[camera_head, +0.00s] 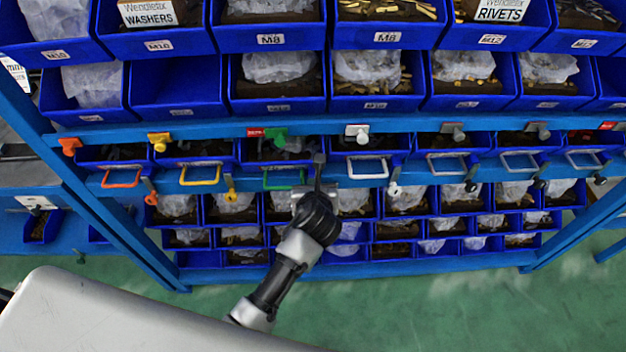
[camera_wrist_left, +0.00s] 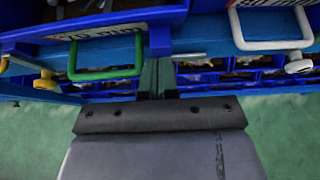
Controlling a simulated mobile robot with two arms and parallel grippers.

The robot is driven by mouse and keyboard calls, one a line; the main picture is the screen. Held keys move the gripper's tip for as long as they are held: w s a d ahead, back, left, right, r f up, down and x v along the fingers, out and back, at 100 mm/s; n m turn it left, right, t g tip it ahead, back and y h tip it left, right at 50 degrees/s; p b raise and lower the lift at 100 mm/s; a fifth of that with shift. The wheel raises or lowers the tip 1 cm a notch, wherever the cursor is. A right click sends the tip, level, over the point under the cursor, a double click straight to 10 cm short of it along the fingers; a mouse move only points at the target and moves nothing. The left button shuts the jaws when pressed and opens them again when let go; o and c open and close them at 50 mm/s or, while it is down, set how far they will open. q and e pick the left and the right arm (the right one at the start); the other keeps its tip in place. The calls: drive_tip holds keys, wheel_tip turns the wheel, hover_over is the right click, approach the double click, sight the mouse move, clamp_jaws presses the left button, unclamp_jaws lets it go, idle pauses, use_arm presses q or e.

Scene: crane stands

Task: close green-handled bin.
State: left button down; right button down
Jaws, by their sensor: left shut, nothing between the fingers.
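The green-handled bin (camera_head: 262,153) is a blue bin in the middle row of the rack, left of centre in the head view. Its green handle (camera_head: 284,180) sticks out at the front and also shows in the wrist view (camera_wrist_left: 105,73). How far the bin is pulled out is hard to tell. My left gripper (camera_head: 318,172) is shut and empty, just right of the green handle and apart from it. In the wrist view its narrow fingers (camera_wrist_left: 157,78) point toward the rack between the green and white handles. My right gripper is not in view.
A white-handled bin (camera_head: 368,170) sits to the right, and yellow (camera_head: 200,177) and orange (camera_head: 121,180) handles are to the left. Several coloured knobs line the blue beam above. Bins fill the rows above and below. Green floor (camera_head: 450,300) in front is clear.

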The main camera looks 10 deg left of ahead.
sight(311, 169)
use_arm(q)
drive_tip(key=shift+w+a, duration=0.2)
drive_tip(key=shift+w, duration=0.45)
drive_tip(key=shift+w+a+r+p, duration=0.15)
drive_tip(key=shift+w+r+p, duration=0.05)
drive_tip(key=shift+w+p, duration=0.35)
drive_tip(key=shift+w+a+r+p, duration=0.15)
drive_tip(key=shift+w+p, duration=0.25)
drive_tip(key=shift+p, duration=0.2)
drive_tip(key=shift+w+a+f, duration=0.2)
drive_tip(key=shift+w, duration=0.25)
drive_tip(key=shift+p, duration=0.3)
